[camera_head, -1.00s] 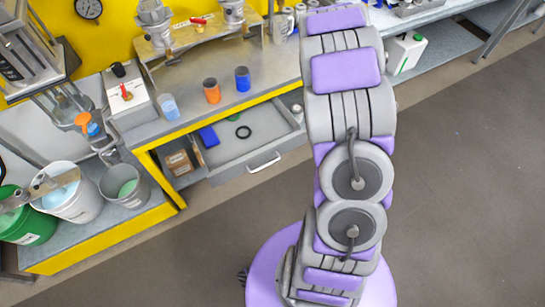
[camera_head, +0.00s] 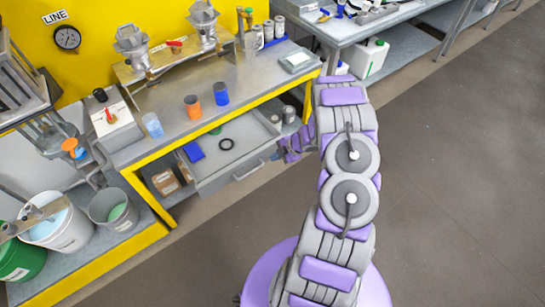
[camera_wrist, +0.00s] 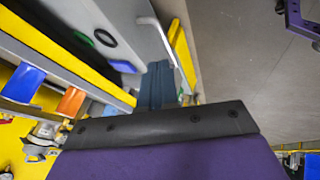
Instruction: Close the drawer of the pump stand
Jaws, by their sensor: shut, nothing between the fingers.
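The pump stand's drawer (camera_head: 222,171) is pulled out below the grey worktop, with its bar handle (camera_head: 249,171) on the front. A blue box (camera_head: 193,151) and a black ring (camera_head: 227,144) lie in it. In the wrist view, the handle (camera_wrist: 155,38) and ring (camera_wrist: 104,38) show at the upper middle. My gripper (camera_wrist: 159,68) is shut and empty, its dark fingers pointing toward the drawer front near the handle. Whether they touch it I cannot tell. In the head view, my purple wrist is at the drawer's right end and the fingertips are hard to make out.
The worktop (camera_head: 180,100) carries orange and blue cups and the pumps. A cardboard box (camera_head: 166,182) sits left of the drawer. Buckets (camera_head: 112,210) stand on the low shelf at left. Another bench (camera_head: 345,28) stands at upper right. The floor (camera_head: 450,170) at right is clear.

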